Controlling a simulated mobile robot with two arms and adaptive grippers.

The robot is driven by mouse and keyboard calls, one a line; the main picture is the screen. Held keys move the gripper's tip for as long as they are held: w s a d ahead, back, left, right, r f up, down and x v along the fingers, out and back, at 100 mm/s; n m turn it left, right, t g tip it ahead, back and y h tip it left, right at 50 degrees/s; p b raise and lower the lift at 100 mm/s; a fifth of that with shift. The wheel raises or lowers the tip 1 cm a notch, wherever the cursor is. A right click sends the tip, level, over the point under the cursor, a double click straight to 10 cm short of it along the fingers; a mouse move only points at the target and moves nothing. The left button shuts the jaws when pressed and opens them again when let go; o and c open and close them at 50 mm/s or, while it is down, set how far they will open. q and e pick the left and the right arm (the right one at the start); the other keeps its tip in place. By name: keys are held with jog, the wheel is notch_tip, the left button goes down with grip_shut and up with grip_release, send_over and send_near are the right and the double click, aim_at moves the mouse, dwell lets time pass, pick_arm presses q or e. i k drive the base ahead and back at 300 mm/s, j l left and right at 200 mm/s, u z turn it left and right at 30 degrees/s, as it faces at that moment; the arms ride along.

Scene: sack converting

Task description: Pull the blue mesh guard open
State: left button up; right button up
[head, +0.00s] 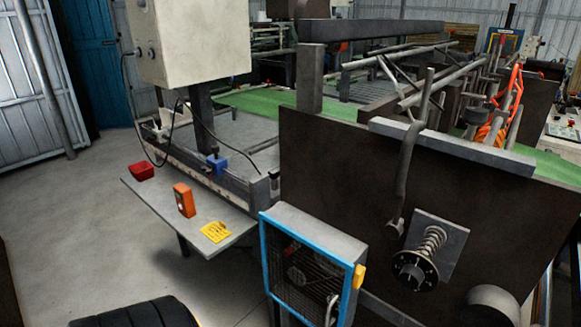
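The blue mesh guard (304,262) is a blue-framed panel with dark wire mesh, at the bottom centre of the head view. It sits flush against the front of a grey box housing (318,230) and looks closed. A yellow piece (358,278), perhaps a handle or latch, sits at its right edge. Round and metallic parts show dimly behind the mesh. The guard's lower end is cut off by the picture's bottom edge. Neither of my grippers is in view.
A grey shelf (153,197) left of the guard holds a red bin (141,171), an orange device (184,200) and a yellow item (215,232). A dark machine plate with a spring-loaded hub (415,270) stands right of the guard. Open floor (60,240) lies at left.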

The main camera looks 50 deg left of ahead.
aim_at(263, 217)
jog(key=u, duration=1.55)
